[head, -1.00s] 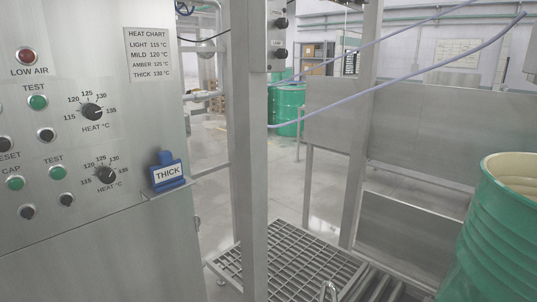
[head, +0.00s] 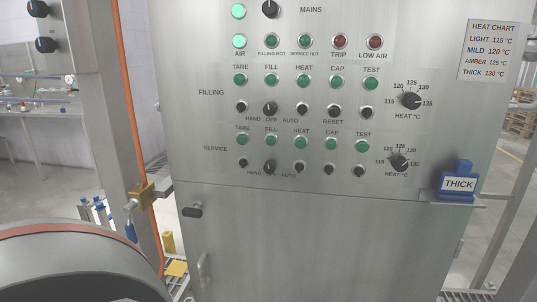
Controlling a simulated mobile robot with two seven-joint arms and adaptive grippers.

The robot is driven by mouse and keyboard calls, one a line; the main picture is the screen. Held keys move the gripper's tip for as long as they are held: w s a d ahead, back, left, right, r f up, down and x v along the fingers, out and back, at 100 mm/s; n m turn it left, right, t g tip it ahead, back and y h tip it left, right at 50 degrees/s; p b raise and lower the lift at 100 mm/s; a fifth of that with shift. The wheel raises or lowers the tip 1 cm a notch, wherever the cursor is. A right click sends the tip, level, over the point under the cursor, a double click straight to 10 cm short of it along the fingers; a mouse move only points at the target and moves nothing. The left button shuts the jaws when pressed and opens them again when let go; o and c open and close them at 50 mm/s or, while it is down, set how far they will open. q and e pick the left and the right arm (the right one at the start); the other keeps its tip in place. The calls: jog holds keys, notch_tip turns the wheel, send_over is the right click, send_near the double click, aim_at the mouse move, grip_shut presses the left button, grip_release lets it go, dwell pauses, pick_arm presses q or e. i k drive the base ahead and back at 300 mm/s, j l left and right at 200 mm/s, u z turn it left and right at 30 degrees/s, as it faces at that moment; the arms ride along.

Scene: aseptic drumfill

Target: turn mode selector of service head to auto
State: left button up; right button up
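The control panel (head: 330,60) fills the middle of the head view. Its lower row is labelled SERVICE, and the service mode selector (head: 269,167) is a black knob there between the words HAND and AUTO. The knob appears roughly upright, between the two labels; its exact pointing is too small to tell. The filling mode selector (head: 270,109) is a similar black knob in the row above, marked HAND, OFF, AUTO. Neither of my grippers is in view.
A blue THICK sign holder (head: 457,183) stands on a small ledge. A brass valve (head: 140,196), an orange hose (head: 125,100) and a large rounded grey object (head: 75,265) are at left.

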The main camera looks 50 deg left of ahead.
aim_at(270, 167)
jog(key=u, duration=1.15)
